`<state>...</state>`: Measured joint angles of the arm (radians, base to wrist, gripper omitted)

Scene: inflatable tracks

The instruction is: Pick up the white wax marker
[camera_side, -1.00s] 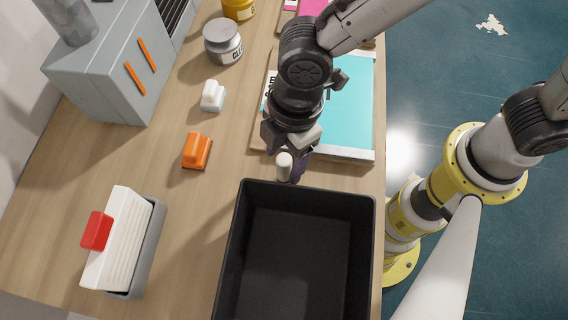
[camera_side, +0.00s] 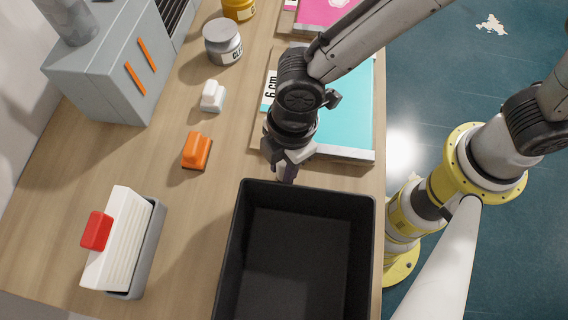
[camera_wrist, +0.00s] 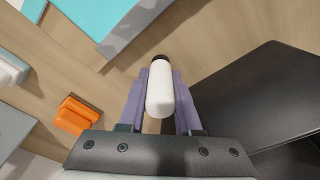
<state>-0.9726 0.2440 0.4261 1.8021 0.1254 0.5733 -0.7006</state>
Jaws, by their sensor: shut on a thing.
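The white wax marker (camera_wrist: 160,92) shows in the wrist view as a white cylinder with a rounded near end and a dark far end. My gripper (camera_wrist: 160,78) has its two purple fingers shut on the marker's sides. In the side view my gripper (camera_side: 285,172) points down just behind the black bin's back rim, in front of the turquoise panel. The marker is mostly hidden there by the gripper, so its height over the table is hard to tell.
The empty black bin (camera_side: 243,250) stands right in front of my gripper. To the left are an orange block (camera_side: 197,150), a white block (camera_side: 212,96) and a red-handled white block on a grey base (camera_side: 122,240). A turquoise panel (camera_side: 345,105) lies behind.

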